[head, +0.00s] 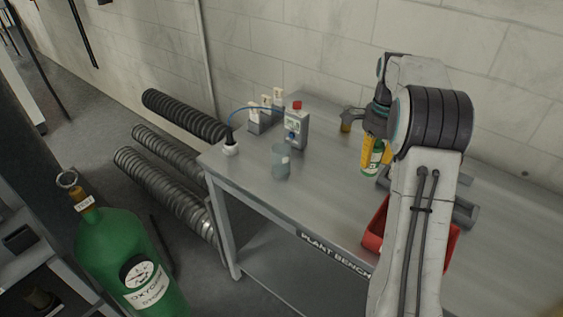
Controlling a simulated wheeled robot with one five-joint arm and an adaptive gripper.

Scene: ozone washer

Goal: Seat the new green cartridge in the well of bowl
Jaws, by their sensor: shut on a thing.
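My gripper (376,166) hangs above the bench at the right, its yellow fingers shut on the green cartridge (377,158), which has a pale label band. The cartridge is held roughly upright; part of it is hidden by the fingers. A clear, bluish cup-shaped bowl (281,163) stands upright on the bench, to the left of my gripper and apart from it. The inside of the bowl and its well are too small to make out.
On the metal bench (320,210) stand a grey meter box (296,128) with a red top, a white fitting (230,149) with a cable, and a small amber item (346,122). A red bin (376,226) is partly behind my arm. A green oxygen cylinder (128,262) stands left.

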